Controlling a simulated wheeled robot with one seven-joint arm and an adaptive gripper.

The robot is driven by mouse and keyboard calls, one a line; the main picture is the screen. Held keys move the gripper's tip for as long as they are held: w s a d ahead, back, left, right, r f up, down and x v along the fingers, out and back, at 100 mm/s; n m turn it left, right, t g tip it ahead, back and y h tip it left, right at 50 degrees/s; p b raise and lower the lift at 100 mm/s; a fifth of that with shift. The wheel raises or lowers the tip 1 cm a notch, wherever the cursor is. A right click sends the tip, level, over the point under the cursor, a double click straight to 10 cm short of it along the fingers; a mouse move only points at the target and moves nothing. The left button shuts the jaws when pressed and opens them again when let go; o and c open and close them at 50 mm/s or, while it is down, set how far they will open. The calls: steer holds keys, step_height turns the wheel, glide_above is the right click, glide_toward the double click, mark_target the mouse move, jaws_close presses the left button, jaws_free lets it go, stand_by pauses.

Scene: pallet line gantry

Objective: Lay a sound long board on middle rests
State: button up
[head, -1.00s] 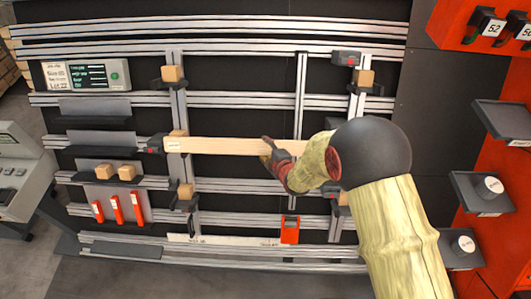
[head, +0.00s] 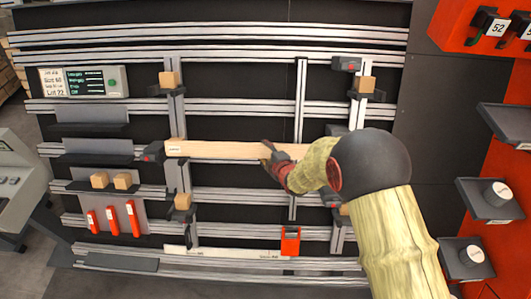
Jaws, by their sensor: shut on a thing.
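A long pale wooden board (head: 215,149) lies level across the middle of the gantry in the head view. Its left end, with a small white label, is at the left middle rest (head: 153,151), and I cannot tell whether it bears on it. My gripper (head: 270,152) is shut on the board right of its middle, with my arm coming from the right. The board's right end and most of the right middle rest are hidden behind my arm.
Small wood blocks sit on the upper left rest (head: 170,81), upper right rest (head: 364,86) and lower left rest (head: 183,205). An orange tool (head: 290,241) hangs below the board. An orange cabinet (head: 460,80) stands right.

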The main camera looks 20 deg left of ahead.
steer(key=shift+w+a+b, duration=0.1)
steer(key=shift+w+b, duration=0.2)
steer(key=shift+b, duration=0.3)
stand_by(0.7)
steer(key=shift+s+f+b, duration=0.15)
steer(key=shift+f+b, duration=0.15)
steer(key=shift+b, duration=0.3)
stand_by(0.6)
steer(key=o, duration=1.3)
steer(key=shift+c, duration=0.2)
steer(key=o, duration=0.4)
steer(key=shift+s+f, duration=0.1)
steer(key=shift+f, duration=0.05)
steer(key=v, duration=1.2)
